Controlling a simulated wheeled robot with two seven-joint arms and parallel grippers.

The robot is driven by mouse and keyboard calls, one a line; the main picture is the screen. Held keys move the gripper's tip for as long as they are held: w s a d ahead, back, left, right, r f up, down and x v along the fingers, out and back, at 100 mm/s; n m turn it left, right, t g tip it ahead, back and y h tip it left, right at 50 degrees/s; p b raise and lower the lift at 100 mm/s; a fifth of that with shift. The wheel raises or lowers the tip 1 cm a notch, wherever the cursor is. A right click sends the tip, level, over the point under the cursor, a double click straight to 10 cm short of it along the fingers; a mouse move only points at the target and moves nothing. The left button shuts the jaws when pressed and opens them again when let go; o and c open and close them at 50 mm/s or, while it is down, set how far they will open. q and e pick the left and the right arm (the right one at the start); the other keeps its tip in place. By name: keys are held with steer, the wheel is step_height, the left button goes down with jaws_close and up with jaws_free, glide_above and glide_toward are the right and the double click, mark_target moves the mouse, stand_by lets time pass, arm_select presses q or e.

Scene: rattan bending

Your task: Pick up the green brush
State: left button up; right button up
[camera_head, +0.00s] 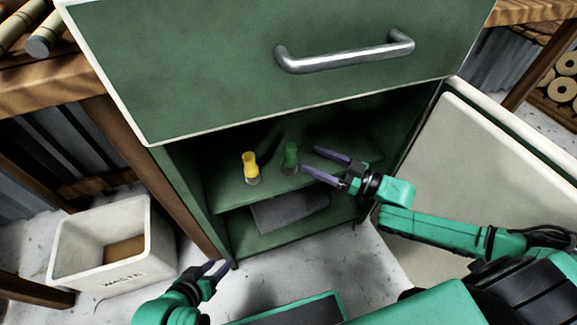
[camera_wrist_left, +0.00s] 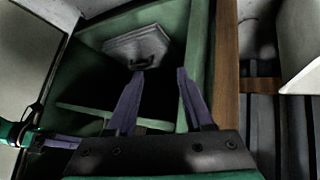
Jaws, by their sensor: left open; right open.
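The green brush (camera_head: 290,157) stands upright on the shelf inside the open green cabinet, to the right of a yellow brush (camera_head: 251,167). My right gripper (camera_head: 310,159) is open at the cabinet opening. Its two purple fingers point left toward the green brush, with the tips just right of it and nothing seen between them. My left gripper (camera_head: 217,267) is open and empty, low in front of the cabinet's left side. Its spread fingers also show in the left wrist view (camera_wrist_left: 160,72). The brushes cannot be made out in that view.
A grey case (camera_head: 289,210) lies in the compartment below the shelf. A drawer front with a metal handle (camera_head: 345,52) overhangs the opening. The open door (camera_head: 490,170) stands at the right. A white waste bin (camera_head: 100,250) is on the floor at left.

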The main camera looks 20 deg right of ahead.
mark_target(290, 145)
steer(key=b+x, duration=0.1)
steer(key=x, duration=0.2)
steer(key=shift+w+a, duration=0.15)
steer(key=b+x, duration=0.2)
steer(key=x, duration=0.3)
steer(key=shift+r, duration=0.1)
arm_select(q)
steer(key=d+f+t, duration=0.1)
steer(key=d+t+h, duration=0.1)
steer(key=d, duration=0.1)
steer(key=d+f+n+t, duration=0.1)
steer(key=shift+d+f+t+h, duration=0.15)
steer(key=shift+f+t+h, duration=0.15)
steer(key=shift+h, duration=0.1)
arm_select(e)
steer(key=shift+c, duration=0.2)
